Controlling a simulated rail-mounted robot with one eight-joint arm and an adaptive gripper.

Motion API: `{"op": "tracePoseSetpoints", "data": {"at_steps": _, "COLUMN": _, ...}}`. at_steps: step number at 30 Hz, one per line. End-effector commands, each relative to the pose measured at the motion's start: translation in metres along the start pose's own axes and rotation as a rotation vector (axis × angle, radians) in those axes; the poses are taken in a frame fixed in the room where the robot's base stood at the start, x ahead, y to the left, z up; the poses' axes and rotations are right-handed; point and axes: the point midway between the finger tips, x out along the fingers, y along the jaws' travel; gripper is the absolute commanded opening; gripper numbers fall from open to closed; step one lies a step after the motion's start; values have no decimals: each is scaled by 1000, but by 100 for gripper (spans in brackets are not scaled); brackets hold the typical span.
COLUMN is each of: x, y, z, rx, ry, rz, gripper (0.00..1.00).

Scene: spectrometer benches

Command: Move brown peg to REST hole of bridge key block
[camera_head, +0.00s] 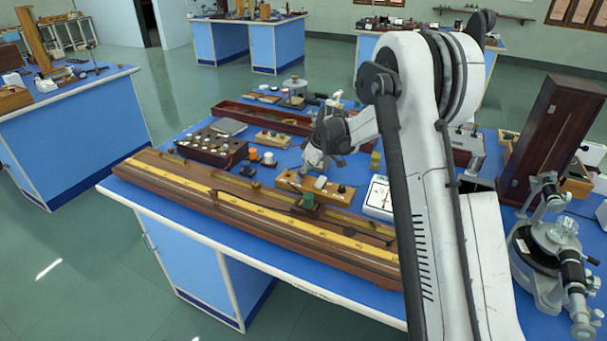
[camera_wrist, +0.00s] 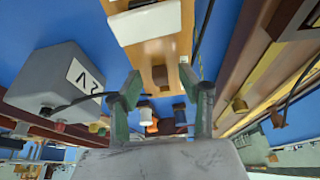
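The bridge key block (camera_head: 331,191) is a light wooden block on the blue bench behind the long bridge. It also shows in the wrist view (camera_wrist: 150,55), running between my fingers, with a white piece across it. A small brown peg-like piece (camera_wrist: 160,75) stands at the block's near end in the wrist view, between my fingertips and apparently apart from both. My gripper (camera_wrist: 160,82) is open with green fingers. In the head view my gripper (camera_head: 308,172) points down just above the block's left part. The REST hole cannot be made out.
The long wooden bridge with yellow scale (camera_head: 235,204) lies along the bench front. A dark box with knobs (camera_head: 212,148) is left, a white meter (camera_head: 379,197) right.

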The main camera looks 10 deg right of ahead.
Motion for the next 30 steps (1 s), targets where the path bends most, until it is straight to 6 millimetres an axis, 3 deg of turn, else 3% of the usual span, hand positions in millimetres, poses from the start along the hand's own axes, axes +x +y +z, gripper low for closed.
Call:
{"op": "tracePoseSetpoints", "data": {"at_steps": 5, "x": -19, "y": 0, "z": 0, "rx": 1, "ry": 0, "rz": 0, "gripper": 38}}
{"op": "tracePoseSetpoints", "data": {"at_steps": 18, "x": -100, "y": 0, "z": 0, "rx": 1, "ry": 0, "rz": 0, "gripper": 38}}
{"op": "tracePoseSetpoints", "data": {"at_steps": 24, "x": -116, "y": 0, "z": 0, "rx": 1, "ry": 0, "rz": 0, "gripper": 38}}
{"op": "tracePoseSetpoints", "data": {"at_steps": 30, "x": -119, "y": 0, "z": 0, "rx": 0, "ry": 0, "rz": 0, "gripper": 38}}
